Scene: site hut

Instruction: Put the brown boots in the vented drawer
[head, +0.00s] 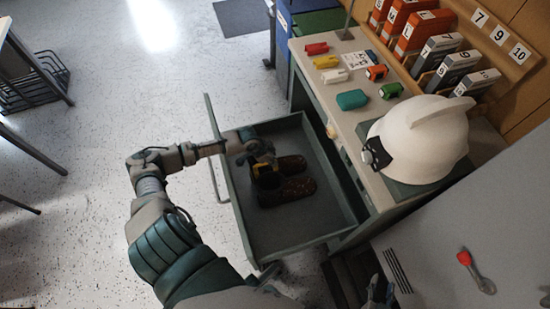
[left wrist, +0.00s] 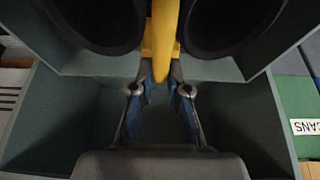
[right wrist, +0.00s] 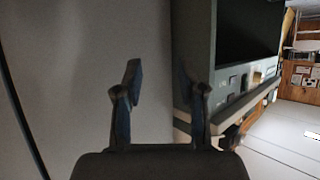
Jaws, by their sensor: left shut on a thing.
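The brown boots (head: 285,185) are a speckled pair side by side, within the outline of a pulled-out grey-green drawer (head: 301,232). I cannot tell whether their soles rest on its floor. Vents on the drawer are not discernible. My left gripper (head: 264,164) reaches over the drawer's front and is shut on a yellow piece between the boots. In the left wrist view the yellow piece (left wrist: 162,40) lies between the two dark boot openings (left wrist: 95,22), with the fingers on its lower end. My right gripper (right wrist: 158,82) is open and empty, beside a pale surface.
The desk top (head: 340,98) holds a large white helmet-like object (head: 425,135), small coloured blocks and a numbered rack of binders (head: 440,60). A red-handled tool (head: 468,262) lies on a grey surface at lower right. The speckled floor (head: 130,90) left of the drawer is clear.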

